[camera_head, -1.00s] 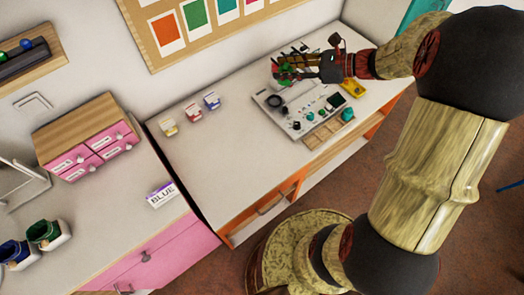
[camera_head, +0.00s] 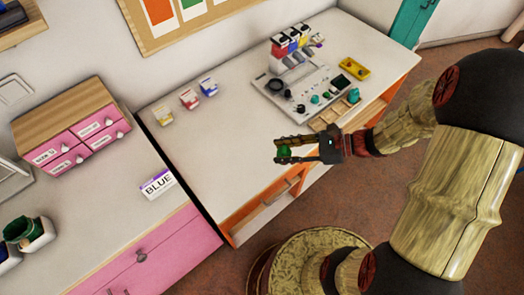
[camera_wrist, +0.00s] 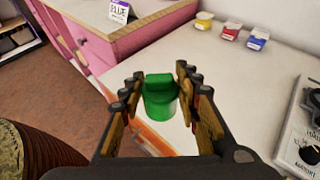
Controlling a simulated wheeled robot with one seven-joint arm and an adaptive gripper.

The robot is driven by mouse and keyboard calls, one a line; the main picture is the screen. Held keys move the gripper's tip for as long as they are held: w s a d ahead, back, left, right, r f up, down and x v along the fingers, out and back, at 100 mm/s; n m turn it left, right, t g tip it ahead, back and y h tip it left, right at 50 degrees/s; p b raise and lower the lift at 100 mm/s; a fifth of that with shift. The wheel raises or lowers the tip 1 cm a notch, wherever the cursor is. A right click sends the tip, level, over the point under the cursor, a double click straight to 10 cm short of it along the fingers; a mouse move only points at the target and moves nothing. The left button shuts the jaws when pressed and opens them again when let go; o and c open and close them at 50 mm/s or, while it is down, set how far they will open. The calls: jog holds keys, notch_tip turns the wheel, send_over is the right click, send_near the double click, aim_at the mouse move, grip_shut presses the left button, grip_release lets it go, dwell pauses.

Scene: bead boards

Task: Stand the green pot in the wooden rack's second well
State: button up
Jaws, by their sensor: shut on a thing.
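My gripper (camera_head: 280,150) is shut on the green pot (camera_head: 284,152) and holds it in the air near the front edge of the table. In the wrist view the green pot (camera_wrist: 160,100) sits between the two fingertips of my gripper (camera_wrist: 160,78), with a narrower top above a rounder body. A shallow wooden piece with compartments (camera_head: 333,115) lies at the front of the grey control board, behind and right of my gripper. A teal knob-like thing (camera_head: 354,95) is beside it. I cannot tell whether this piece is the wooden rack, nor pick out its second well.
The grey control board (camera_head: 310,90) has knobs and capped coloured containers (camera_head: 290,43) at its back. A yellow block (camera_head: 355,68) lies to its right. Small yellow, red and blue tubs (camera_head: 189,98) stand near the wall. The table's left middle is clear. Pink drawers (camera_head: 80,145) stand left.

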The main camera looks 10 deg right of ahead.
jog(key=w+a+f+b, duration=0.1)
jog(key=w+a+f, duration=0.1)
jog(key=w, duration=0.1)
jog(key=w+a+f+b, duration=0.2)
jog(key=w+f, duration=0.1)
jog(key=w+a+f+b, duration=0.1)
jog(key=w+a+f, duration=0.1)
jog(key=w+f, duration=0.1)
jog(key=shift+w+a+f, duration=0.1)
jog(key=shift+w+f, duration=0.1)
jog(key=shift+w, duration=0.1)
jog(key=shift+w+a+f+b, duration=0.15)
jog(key=shift+f+b, duration=0.05)
jog(key=shift+b, duration=0.1)
notch_tip(320, 180, down, 4)
jog(key=shift+w+r+b, duration=0.15)
jog(key=shift+r+b, duration=0.05)
jog(key=shift+b, duration=0.85)
jog(key=shift+a+r, duration=0.1)
jog(key=o, duration=1.2)
